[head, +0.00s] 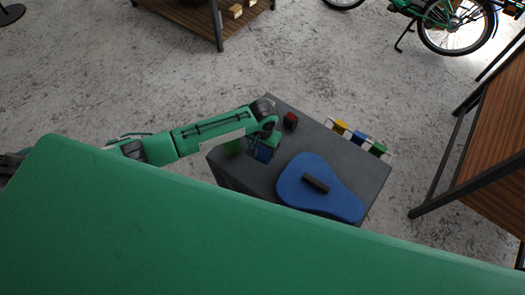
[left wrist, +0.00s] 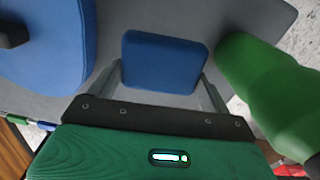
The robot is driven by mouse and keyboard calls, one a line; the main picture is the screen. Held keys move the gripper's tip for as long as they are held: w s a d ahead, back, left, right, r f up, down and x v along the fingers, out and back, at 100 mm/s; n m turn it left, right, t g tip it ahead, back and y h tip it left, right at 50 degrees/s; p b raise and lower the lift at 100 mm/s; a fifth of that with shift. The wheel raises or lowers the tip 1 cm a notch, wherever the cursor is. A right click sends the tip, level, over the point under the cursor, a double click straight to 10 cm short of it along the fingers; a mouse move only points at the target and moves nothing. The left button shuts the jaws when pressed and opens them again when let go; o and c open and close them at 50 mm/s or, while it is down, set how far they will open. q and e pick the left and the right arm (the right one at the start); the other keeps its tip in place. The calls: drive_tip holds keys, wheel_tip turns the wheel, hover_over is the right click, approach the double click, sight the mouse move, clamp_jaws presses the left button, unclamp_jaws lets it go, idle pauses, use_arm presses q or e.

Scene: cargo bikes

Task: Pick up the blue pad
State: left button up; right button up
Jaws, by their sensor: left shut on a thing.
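The small blue pad (left wrist: 163,62) is between the two fingers of my left gripper (left wrist: 162,88) in the left wrist view, with a finger against each side. In the head view the blue pad (head: 264,154) shows under my left gripper (head: 262,146), over the left part of the grey table (head: 350,165). My left gripper is shut on it. I cannot tell whether the pad is clear of the tabletop. My right gripper is not in view.
A large blue saddle-shaped piece (head: 318,190) with a dark bar lies right of the gripper. A red block (head: 290,120) is behind. Yellow (head: 340,126), blue (head: 359,137) and green (head: 378,149) blocks line the right edge.

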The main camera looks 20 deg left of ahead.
sight(262, 148)
use_arm(q)
wheel_tip(262, 148, up, 15)
drive_tip(key=shift+b, duration=0.3)
drive_tip(key=shift+r, duration=0.1)
